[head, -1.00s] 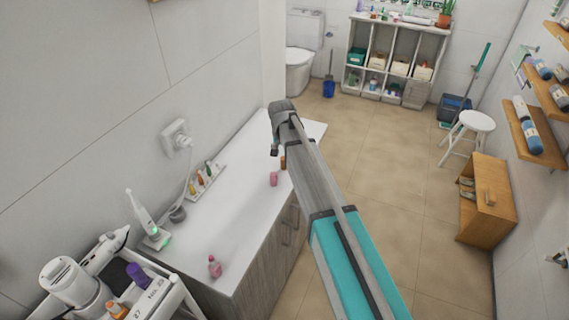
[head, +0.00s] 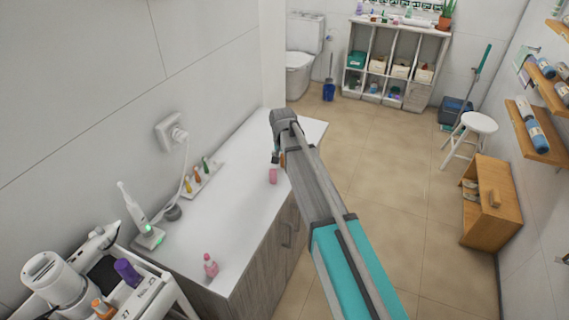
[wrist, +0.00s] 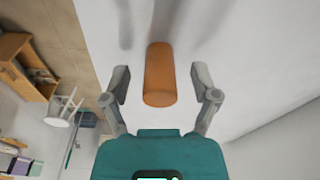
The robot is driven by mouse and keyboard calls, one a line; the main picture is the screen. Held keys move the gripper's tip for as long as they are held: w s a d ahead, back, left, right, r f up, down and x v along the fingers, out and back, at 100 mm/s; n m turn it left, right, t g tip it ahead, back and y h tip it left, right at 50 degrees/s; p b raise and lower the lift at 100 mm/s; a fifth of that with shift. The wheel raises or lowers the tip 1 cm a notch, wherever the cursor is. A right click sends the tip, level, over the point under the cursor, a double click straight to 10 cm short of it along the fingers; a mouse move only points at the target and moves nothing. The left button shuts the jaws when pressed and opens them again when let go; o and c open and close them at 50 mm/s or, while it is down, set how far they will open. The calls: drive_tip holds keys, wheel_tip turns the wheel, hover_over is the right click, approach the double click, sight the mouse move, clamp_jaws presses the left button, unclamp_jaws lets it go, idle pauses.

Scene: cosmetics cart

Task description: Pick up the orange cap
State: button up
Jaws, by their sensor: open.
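The orange cap (wrist: 160,78) is a plain orange-brown cylinder on the white counter in the wrist view. My gripper (wrist: 161,74) is open, with one finger on each side of the cap and a visible gap on both sides. In the head view a small part of the orange cap (head: 283,159) shows beside my arm, which hides the rest. My gripper (head: 276,157) is also small and partly hidden there.
Another pink bottle (head: 210,266) is at the near end. A tray of small bottles (head: 203,180) and a toothbrush (head: 135,215) line the wall. A cart (head: 160,290) stands lower left.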

idle(0.6)
drive_tip(key=c, duration=0.9)
